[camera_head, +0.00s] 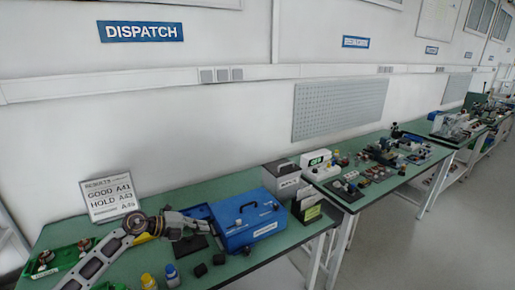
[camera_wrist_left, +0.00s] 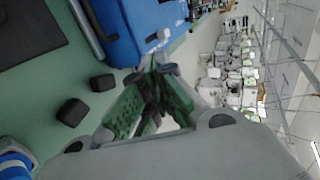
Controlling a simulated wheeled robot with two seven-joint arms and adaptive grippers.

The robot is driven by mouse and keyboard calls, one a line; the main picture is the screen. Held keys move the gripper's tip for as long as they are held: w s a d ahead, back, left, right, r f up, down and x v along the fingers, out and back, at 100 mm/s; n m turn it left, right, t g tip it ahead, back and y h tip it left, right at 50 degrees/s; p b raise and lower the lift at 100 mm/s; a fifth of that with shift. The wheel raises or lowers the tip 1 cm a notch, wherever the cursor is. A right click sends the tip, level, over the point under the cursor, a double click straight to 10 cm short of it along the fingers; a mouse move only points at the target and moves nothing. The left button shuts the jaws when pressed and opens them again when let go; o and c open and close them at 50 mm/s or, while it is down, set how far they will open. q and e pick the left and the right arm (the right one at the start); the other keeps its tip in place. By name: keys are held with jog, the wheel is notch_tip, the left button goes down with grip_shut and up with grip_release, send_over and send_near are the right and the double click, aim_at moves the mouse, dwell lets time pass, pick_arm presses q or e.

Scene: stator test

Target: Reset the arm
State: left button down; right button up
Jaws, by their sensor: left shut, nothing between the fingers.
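My left arm (camera_head: 95,262) reaches in from the lower left over the green bench. Its left gripper (camera_head: 203,227) hangs over the bench just left of the blue case (camera_head: 245,222). In the left wrist view the gripper (camera_wrist_left: 155,70) has its fingertips together with nothing held. The blue case also shows there (camera_wrist_left: 140,30), beyond the fingertips; I cannot tell the exact gap. My right gripper is not in view.
A results sign (camera_head: 110,196) stands at the back left. Small black blocks (camera_head: 200,270), a yellow-capped bottle (camera_head: 148,281) and a blue-capped bottle (camera_head: 172,275) stand near the front. A green tray (camera_head: 65,262) with parts lies at the left. A second bench (camera_head: 400,180) extends right.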

pick_arm(q)
jog(key=d+r+n+t, duration=0.5)
jog(key=r+n+t, duration=0.4)
jog(key=t, duration=0.1)
jog(key=s+a+f+n+g+y, duration=0.5)
jog(key=s+a+f+n+y, duration=0.3)
jog(key=s+f+n+y, duration=0.7)
jog(key=s+d+f+n+g+h, duration=0.2)
jog(key=s+d+f+g+h, duration=0.15)
jog(key=s, duration=0.45)
jog(key=s+d+f+n+g+h, duration=0.1)
jog(key=s+d+f+g+h, duration=0.1)
jog(key=s+g, duration=0.45)
jog(key=s+f, duration=0.2)
jog(key=f, duration=1.4)
jog(key=s+f, duration=0.2)
jog(key=f, duration=1.4)
jog(key=s+a+f, duration=0.2)
jog(key=s+f, duration=0.8)
jog(key=s, duration=0.1)
jog(key=s+a+f+g, duration=0.1)
jog(key=s+a+f, duration=0.1)
jog(key=s+f, duration=0.8)
jog(key=shift+s+f+y, duration=0.3)
jog(key=shift+s+y, duration=0.05)
jog(key=shift+s, duration=0.4)
